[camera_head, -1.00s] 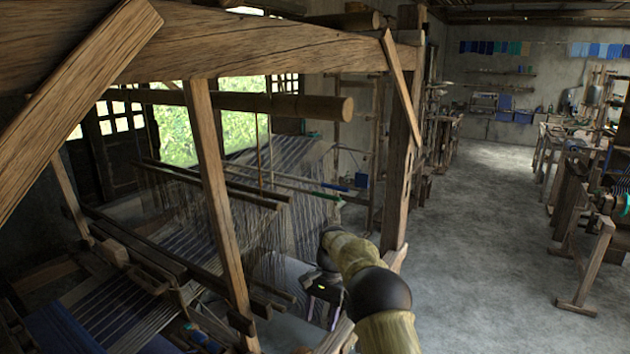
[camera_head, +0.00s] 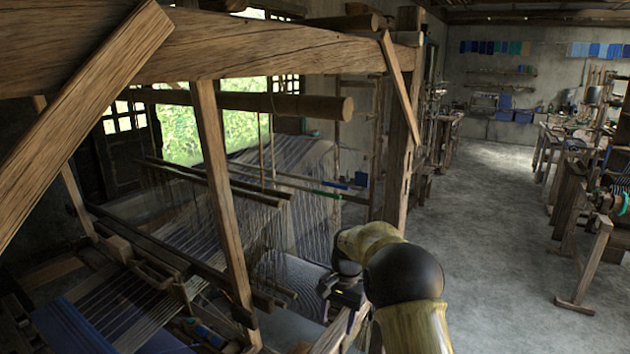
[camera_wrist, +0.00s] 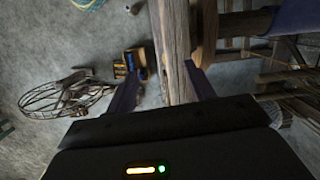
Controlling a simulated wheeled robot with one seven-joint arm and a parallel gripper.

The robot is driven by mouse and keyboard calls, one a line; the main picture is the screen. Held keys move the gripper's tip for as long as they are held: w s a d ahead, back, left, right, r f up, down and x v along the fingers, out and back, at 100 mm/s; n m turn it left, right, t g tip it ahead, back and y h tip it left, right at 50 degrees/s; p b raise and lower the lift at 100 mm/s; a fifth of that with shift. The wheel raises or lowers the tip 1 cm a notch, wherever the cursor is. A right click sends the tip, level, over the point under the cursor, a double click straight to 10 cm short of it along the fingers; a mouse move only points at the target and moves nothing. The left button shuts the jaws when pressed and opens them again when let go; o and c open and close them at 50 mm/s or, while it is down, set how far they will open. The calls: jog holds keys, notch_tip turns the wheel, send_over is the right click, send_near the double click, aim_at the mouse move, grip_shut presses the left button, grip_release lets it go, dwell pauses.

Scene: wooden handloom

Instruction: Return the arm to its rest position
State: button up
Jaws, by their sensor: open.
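My gripper (camera_wrist: 163,88) is open and empty in the wrist view, its two dark fingers apart. A wooden beam (camera_wrist: 172,45) of the loom shows between and beyond the fingers; I cannot tell how far off it is. In the head view my arm reaches out at lower centre right, and the wrist with its small lit panel is beside the loom's right side. The fingertips are hidden there. The wooden handloom (camera_head: 222,200) fills the left half, with pale warp threads (camera_head: 300,155) stretched inside it.
A loom post (camera_head: 397,150) stands just behind my arm. Open concrete floor (camera_head: 490,240) lies to the right, with another wooden frame (camera_head: 590,260) at the far right. In the wrist view a wire wheel (camera_wrist: 62,97) and a small box (camera_wrist: 130,65) are on the floor.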

jog(key=s+d+r+n+t, duration=0.1)
jog(key=s+d, duration=0.2)
jog(key=s, duration=0.6)
jog(key=s+d+n+t+h, duration=0.1)
jog(key=s+d+n, duration=0.1)
jog(key=s, duration=0.6)
jog(key=s+d+r+n+t, duration=0.1)
jog(key=s+d+n+t, duration=0.1)
jog(key=s+d, duration=0.3)
jog(key=s, duration=0.4)
jog(key=shift+s+r+p, duration=0.35)
